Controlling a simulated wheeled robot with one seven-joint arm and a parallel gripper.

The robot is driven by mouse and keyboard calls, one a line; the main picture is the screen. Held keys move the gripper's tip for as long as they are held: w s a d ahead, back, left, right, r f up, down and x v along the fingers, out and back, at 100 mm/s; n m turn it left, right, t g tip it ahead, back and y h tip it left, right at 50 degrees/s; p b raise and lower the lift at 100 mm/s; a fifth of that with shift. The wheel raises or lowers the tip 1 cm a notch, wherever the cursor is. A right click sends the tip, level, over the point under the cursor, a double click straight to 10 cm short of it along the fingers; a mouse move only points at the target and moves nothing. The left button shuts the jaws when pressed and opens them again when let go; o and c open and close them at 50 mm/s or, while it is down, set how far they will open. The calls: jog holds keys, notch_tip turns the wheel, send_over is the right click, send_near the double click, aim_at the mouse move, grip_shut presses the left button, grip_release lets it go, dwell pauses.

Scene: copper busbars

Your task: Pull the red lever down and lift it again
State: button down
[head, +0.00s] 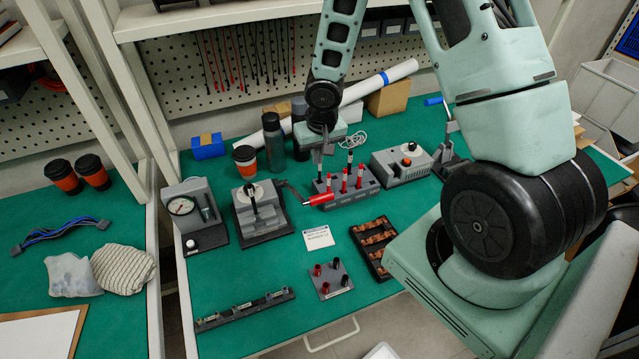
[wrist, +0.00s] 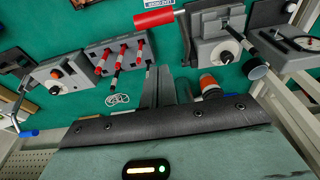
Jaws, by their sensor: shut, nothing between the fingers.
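The red lever handle (head: 321,199) sticks out to the right of a grey press-like device (head: 262,210) on a black base. Its arm looks close to level in the head view. The red handle also shows at the top of the wrist view (wrist: 153,18), beside the grey device (wrist: 217,42). My gripper (head: 318,172) points down over the table, behind the red handle and apart from it. Its fingers (wrist: 160,72) are together and empty in the wrist view. The exact gap between fingertips and handle is hard to judge.
A grey block with red-and-black pins (head: 345,188) stands close to the right of my gripper. A coffee cup (head: 245,160) and dark bottles (head: 273,137) stand behind the device. A label card (head: 318,237) and a tray of copper parts (head: 372,247) lie in front.

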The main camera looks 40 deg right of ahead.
jog(key=shift+s+a+f+b, duration=0.1)
jog(key=shift+s+f+b, duration=0.1)
jog(key=shift+f, duration=1.4)
jog(key=shift+s+f+b, duration=0.15)
jog(key=shift+f+b, duration=0.1)
jog(key=shift+f, duration=1.35)
jog(key=shift+s+a+f+b, duration=0.1)
jog(key=shift+s+f+b, duration=0.1)
jog(key=shift+f, duration=1.4)
jog(key=s+f+b, duration=0.3)
jog(key=f+b, duration=0.3)
jog(key=b, duration=0.1)
jog(key=shift+s+a+f, duration=0.2)
jog(key=shift+s+a, duration=0.05)
jog(key=shift+a, duration=0.2)
jog(key=shift+s, duration=0.1)
